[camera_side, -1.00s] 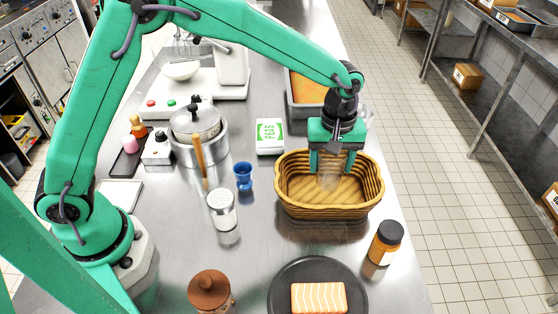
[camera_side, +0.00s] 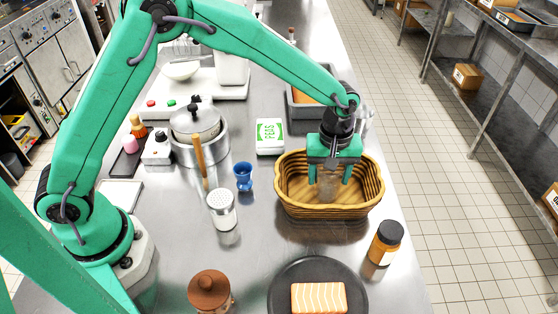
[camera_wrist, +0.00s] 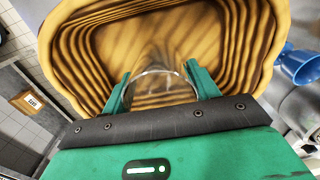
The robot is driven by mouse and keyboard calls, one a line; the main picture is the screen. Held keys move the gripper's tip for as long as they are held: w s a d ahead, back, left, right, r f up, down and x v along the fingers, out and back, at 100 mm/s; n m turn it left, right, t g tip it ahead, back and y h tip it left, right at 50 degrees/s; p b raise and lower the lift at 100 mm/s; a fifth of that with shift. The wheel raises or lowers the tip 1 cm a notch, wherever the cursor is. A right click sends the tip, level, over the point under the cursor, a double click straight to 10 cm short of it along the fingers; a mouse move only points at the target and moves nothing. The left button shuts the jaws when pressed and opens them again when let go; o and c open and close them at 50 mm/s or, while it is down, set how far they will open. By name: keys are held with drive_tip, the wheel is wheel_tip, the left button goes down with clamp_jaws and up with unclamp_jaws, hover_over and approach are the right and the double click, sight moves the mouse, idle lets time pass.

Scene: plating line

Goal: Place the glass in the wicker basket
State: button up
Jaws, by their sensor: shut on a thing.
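The wicker basket (camera_side: 288,206) is a tan, oval, open basket on the steel counter in the side view. In the wrist view its banded inside (camera_wrist: 225,40) fills the upper part. My gripper (camera_side: 329,182) points down into the basket, its green fingertips below the level of the far rim. It is shut on the clear glass (camera_side: 328,187), which shows faintly between the fingers. In the wrist view the round glass rim (camera_wrist: 160,74) lies between the two green fingers. Whether the glass touches the basket floor is hidden by the front wall.
A blue egg cup (camera_side: 243,177), a shaker (camera_side: 222,210) and a peas box (camera_side: 270,136) stand left of the basket. An amber jar (camera_side: 385,243) is at the front right. A dark plate (camera_side: 280,292) with salmon lies in front. A grey tray (camera_side: 300,108) is behind.

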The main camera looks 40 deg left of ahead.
drive_tip(key=shift+f, duration=0.1)
drive_tip(key=o, duration=1.1)
wheel_tip(320, 180, up, 12)
idle(0.6)
